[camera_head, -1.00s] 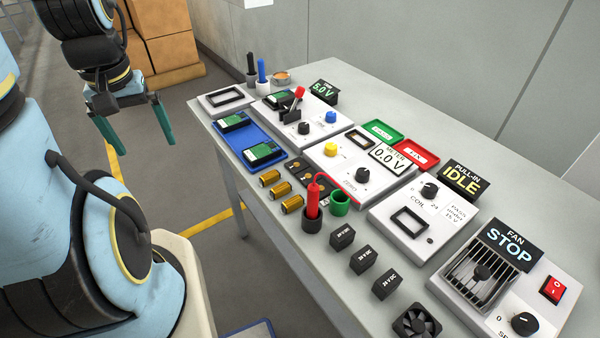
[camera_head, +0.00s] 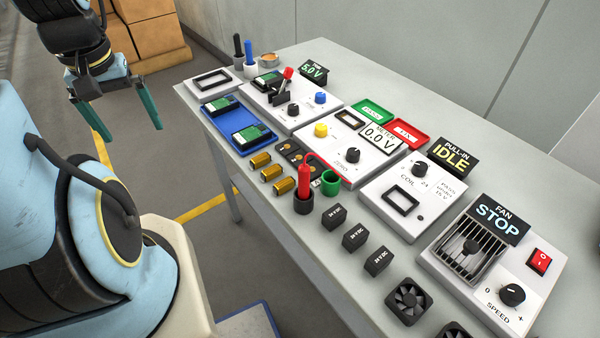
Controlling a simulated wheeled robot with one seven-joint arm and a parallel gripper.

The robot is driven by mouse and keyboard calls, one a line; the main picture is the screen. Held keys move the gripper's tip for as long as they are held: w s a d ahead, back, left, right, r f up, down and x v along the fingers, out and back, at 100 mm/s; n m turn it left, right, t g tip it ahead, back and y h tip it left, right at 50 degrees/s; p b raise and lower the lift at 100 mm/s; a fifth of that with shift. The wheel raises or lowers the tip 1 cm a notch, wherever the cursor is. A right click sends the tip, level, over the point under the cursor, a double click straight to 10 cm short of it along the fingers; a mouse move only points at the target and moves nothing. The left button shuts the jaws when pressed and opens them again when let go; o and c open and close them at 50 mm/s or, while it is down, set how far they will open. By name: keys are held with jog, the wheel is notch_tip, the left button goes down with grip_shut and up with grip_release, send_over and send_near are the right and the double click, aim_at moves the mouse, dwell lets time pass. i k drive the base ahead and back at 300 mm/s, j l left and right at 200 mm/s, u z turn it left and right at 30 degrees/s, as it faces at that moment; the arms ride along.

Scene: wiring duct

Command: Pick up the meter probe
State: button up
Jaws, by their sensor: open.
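The meter probe (camera_head: 304,181) is red and stands upright in a dark round holder (camera_head: 303,204) near the front edge of the bench. A red lead runs from its top toward the meter box (camera_head: 352,155), whose display reads 0.0 V. A green cup (camera_head: 330,182) stands just right of the probe. My gripper (camera_head: 121,122) is open and empty, with its two green fingers pointing down. It hangs over the floor left of the bench, well apart from the probe.
A blue tray (camera_head: 220,123) holds green boards. The coil box (camera_head: 410,190) and fan box (camera_head: 480,250) fill the right side. Cardboard boxes (camera_head: 150,35) stand behind my arm.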

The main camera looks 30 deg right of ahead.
aim_at(304, 172)
jog(key=k+l+u, duration=0.3)
jog(key=k, duration=0.25)
jog(key=k+u, duration=0.3)
jog(key=k, duration=0.3)
